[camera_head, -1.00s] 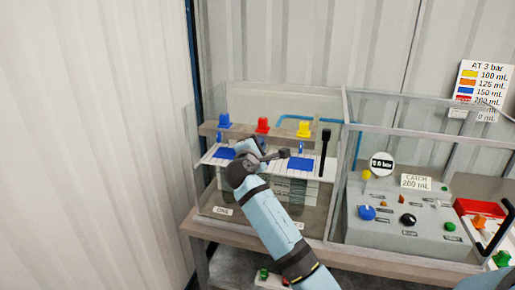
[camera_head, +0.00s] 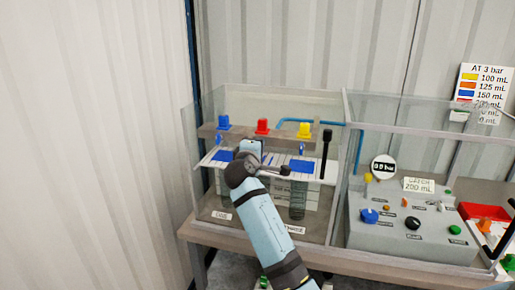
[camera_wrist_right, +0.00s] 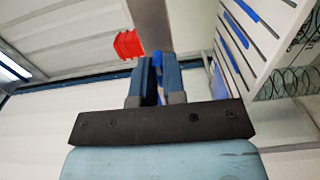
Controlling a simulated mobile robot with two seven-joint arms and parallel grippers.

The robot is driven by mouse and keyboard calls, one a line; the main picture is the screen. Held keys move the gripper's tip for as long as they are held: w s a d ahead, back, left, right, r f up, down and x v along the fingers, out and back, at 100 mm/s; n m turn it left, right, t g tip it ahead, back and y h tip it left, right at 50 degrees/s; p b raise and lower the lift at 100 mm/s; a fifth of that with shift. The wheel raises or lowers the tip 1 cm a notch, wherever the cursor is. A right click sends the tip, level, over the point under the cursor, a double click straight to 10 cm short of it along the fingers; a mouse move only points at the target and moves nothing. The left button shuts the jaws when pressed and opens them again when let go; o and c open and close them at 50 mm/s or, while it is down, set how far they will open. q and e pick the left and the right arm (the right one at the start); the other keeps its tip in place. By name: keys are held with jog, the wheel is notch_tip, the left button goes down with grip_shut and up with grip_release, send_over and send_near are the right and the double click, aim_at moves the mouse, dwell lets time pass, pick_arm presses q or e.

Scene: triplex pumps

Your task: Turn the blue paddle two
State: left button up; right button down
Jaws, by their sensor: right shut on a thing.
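Two blue paddles stand upright on the white panel (camera_head: 327,168), a left one (camera_head: 218,142) and a right one (camera_head: 302,147). My right gripper (camera_wrist_right: 158,75) is between them in the head view, its fingers mostly hidden by my own wrist. In the right wrist view it is shut on a blue paddle (camera_wrist_right: 157,62), of which only a little shows between and above the fingertips. A red cap (camera_head: 262,126) sits behind the gripper; it also shows in the wrist view (camera_wrist_right: 128,45). My left gripper is not in view.
A blue cap (camera_head: 224,122) and a yellow cap (camera_head: 304,130) flank the red one. A black upright lever (camera_head: 326,150) stands at the right. Clear walls surround the pumps. A grey control box (camera_head: 410,230) with knobs and a round gauge (camera_head: 383,167) is farther right.

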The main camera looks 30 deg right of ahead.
jog(key=c, duration=1.2)
grip_release()
jog(key=b+v, duration=0.1)
jog(key=v, duration=1.2)
jog(key=shift+s+a, duration=0.25)
jog(key=shift+s, duration=0.05)
jog(key=shift+a+f, duration=0.1)
